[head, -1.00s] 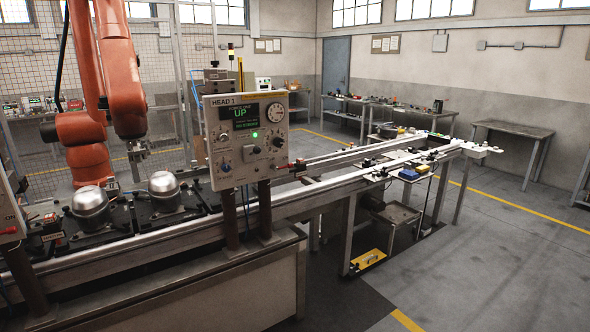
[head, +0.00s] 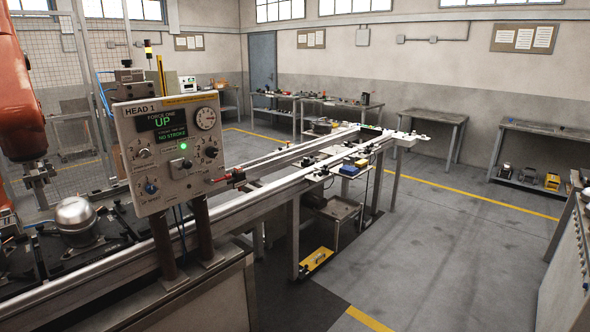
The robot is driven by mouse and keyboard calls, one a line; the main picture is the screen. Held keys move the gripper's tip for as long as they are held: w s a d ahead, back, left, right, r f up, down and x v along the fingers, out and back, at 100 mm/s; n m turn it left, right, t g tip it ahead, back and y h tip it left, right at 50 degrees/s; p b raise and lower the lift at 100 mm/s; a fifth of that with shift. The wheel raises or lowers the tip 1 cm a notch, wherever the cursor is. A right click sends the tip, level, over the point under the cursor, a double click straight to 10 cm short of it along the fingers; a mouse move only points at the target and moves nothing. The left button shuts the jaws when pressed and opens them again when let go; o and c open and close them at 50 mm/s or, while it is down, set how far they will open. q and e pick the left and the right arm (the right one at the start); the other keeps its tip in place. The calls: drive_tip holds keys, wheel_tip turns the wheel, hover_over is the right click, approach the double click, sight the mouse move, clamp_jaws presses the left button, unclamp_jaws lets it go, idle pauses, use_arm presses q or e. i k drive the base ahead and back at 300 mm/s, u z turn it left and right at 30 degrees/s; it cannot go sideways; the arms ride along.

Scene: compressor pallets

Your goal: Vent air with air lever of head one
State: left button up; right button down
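The head one panel (head: 172,155) is a pale box marked HEAD 1 on two dark posts at the left of the head view. Its green display (head: 163,122) reads UP and NO STROKE, and a green light (head: 183,146) is lit. A round gauge (head: 205,118) sits at its upper right, with several knobs below. A lever with a red tip (head: 217,180) sticks out at the panel's lower right side; I cannot tell whether it is the air lever. Neither of my grippers shows in the head view.
A silver compressor dome (head: 75,214) sits on the line at the left, near an orange robot arm (head: 18,100). Conveyor rails (head: 290,165) run back to the right. Grey floor (head: 440,240) is open at the right; a cabinet (head: 572,255) stands at the right edge.

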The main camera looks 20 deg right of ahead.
sight(221, 179)
drive_tip(key=z, duration=0.4)
drive_tip(key=i, duration=0.8)
drive_tip(key=u, duration=0.55)
drive_tip(key=i, duration=0.7)
drive_tip(key=u, duration=0.65)
